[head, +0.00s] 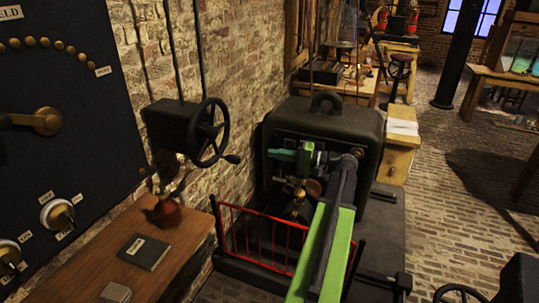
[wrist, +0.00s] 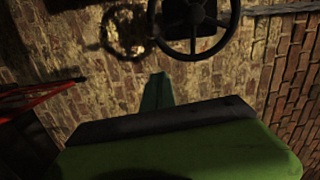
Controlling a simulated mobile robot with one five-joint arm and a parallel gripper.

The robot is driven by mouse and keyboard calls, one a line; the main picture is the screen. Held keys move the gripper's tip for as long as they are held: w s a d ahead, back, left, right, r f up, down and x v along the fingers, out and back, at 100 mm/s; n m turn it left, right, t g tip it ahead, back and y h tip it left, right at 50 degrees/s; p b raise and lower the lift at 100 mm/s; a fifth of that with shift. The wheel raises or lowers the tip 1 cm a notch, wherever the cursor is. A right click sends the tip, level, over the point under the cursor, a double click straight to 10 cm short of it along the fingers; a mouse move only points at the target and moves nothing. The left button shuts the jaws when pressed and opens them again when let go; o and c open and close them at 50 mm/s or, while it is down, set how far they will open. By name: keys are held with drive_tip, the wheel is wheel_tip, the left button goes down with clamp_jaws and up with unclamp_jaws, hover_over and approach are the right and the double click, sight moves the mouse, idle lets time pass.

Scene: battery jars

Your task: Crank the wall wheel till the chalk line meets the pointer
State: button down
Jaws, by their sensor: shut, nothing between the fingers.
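The black wall wheel (head: 222,128) is mounted on a dark box (head: 170,127) on the brick wall, with a crank handle (head: 232,159) at its lower right. The wheel also shows at the top of the wrist view (wrist: 161,30), partly cut off by the frame edge. My gripper (head: 273,154) is shut and empty, to the right of the wheel and apart from it in the head view. Its dark green finger (wrist: 157,92) points up toward the wheel in the wrist view. I cannot make out a chalk line or a pointer.
A large dark machine (head: 345,125) stands behind my arm. A red railing (head: 262,238) is below it. A wooden desk (head: 175,262) with a dark book (head: 144,251) stands at lower left, beside a black panel (head: 75,130). The brick floor (head: 455,190) at right has free room.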

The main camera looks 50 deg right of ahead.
drive_tip(key=w+a, duration=0.6)
drive_tip(key=shift+w+a+f, duration=0.2)
drive_tip(key=shift+w, duration=0.05)
